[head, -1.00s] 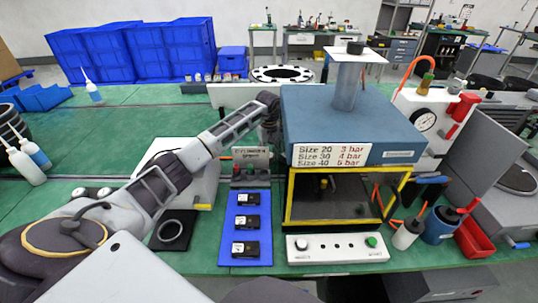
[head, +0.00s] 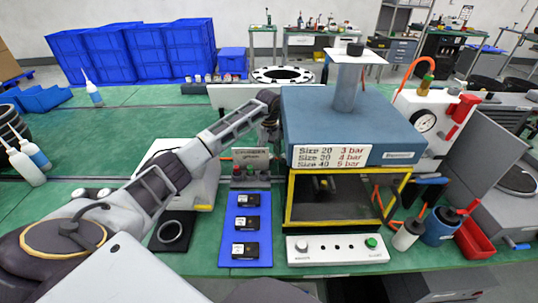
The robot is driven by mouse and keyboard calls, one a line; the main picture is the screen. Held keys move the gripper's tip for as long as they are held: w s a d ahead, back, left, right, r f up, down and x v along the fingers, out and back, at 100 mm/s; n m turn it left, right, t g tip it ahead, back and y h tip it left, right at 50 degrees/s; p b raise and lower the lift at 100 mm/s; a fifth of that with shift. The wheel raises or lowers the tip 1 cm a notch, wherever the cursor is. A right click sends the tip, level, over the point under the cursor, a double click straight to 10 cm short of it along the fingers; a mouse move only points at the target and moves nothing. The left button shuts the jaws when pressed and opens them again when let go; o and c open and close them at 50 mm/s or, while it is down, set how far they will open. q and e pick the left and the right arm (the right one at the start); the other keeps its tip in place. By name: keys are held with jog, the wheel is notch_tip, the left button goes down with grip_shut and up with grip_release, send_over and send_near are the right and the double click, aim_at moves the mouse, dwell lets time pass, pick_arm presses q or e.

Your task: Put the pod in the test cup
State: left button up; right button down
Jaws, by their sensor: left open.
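Several small black boxes with white labels, one of them here (head: 246,223), stand in a column on a blue mat (head: 231,262); I cannot tell whether one is the pod. A black square plate with a pale ring (head: 170,232) lies left of the mat and may be the test cup. My left arm reaches in from the left over a white machine. My left gripper (head: 270,132) is open at the left side of the blue press, behind the mat, partly hidden by the press and its own wrist. My right gripper is not in view.
The blue press (head: 350,115) has a yellow-framed opening and a sign. A white control box (head: 335,250) with a green button stands in front. Bottles (head: 408,235) and a red bin (head: 474,238) are at right.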

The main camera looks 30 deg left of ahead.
pick_arm(q)
notch_tip(320, 180, up, 11)
dwell(0.7)
dwell(0.3)
